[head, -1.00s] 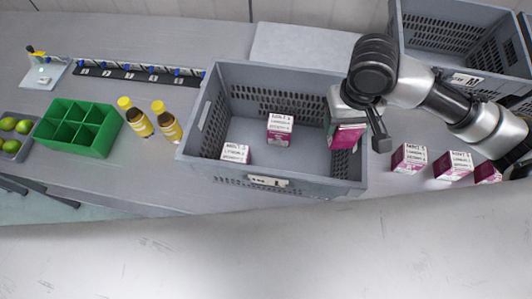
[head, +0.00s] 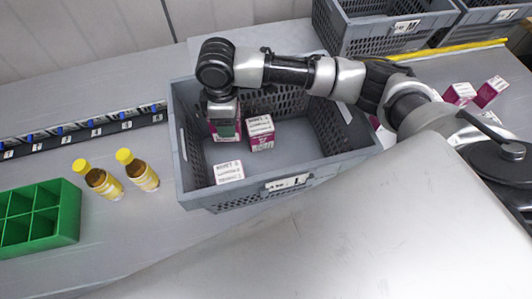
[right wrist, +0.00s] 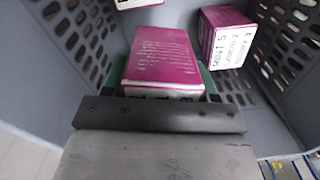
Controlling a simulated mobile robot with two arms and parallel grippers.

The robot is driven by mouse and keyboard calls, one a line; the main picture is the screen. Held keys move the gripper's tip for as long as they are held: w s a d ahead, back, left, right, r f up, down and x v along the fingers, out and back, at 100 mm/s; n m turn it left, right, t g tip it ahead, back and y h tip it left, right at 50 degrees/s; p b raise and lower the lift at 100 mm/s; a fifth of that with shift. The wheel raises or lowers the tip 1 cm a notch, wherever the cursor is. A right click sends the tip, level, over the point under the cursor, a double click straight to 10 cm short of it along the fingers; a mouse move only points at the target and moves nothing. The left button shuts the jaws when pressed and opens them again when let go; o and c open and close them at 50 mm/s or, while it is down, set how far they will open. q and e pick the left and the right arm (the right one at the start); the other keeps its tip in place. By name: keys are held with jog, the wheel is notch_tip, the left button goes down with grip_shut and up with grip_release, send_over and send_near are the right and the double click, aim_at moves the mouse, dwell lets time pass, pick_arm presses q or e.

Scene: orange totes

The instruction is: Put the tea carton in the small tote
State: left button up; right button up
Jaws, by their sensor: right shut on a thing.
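My right gripper (head: 224,126) is shut on a magenta and white tea carton (right wrist: 160,55) at the back left inside the grey tote (head: 240,197). Whether the carton touches the tote floor cannot be told. Green shows at its sides between the jaws. A second tea carton (head: 260,133) stands just right of it, and a third (head: 229,173) stands near the front wall. The second also shows in the right wrist view (right wrist: 225,40). My left gripper is in neither view.
More tea cartons (head: 460,94) stand on the table at right, one partly behind my arm. Two larger grey totes (head: 380,38) stand at the back right. Two yellow-capped bottles (head: 103,184) and a green divided box (head: 40,215) are at left. The tote's right half is clear.

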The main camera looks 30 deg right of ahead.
jog(key=shift+w+a+r+n, duration=0.1)
jog(key=shift+w+a+n, duration=0.4)
jog(key=shift+n, duration=0.2)
jog(key=shift+w+a+n, duration=0.2)
jog(key=shift+w+n, duration=0.05)
jog(key=shift+n, duration=0.05)
jog(key=shift+w+a+f+n, duration=0.1)
jog(key=shift+a+f+n, duration=0.1)
jog(key=shift+n, duration=0.1)
notch_tip(320, 180, down, 5)
jog(key=shift+f+p, duration=0.15)
jog(key=shift+p, duration=0.65)
notch_tip(320, 180, down, 4)
jog(key=shift+r+p, duration=0.1)
jog(key=shift+p, duration=0.25)
jog(key=shift+f, duration=0.3)
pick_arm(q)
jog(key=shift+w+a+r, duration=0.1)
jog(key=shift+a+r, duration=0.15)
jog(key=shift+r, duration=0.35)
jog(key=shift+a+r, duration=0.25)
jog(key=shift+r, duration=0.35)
pick_arm(e)
jog(key=shift+f, duration=0.2)
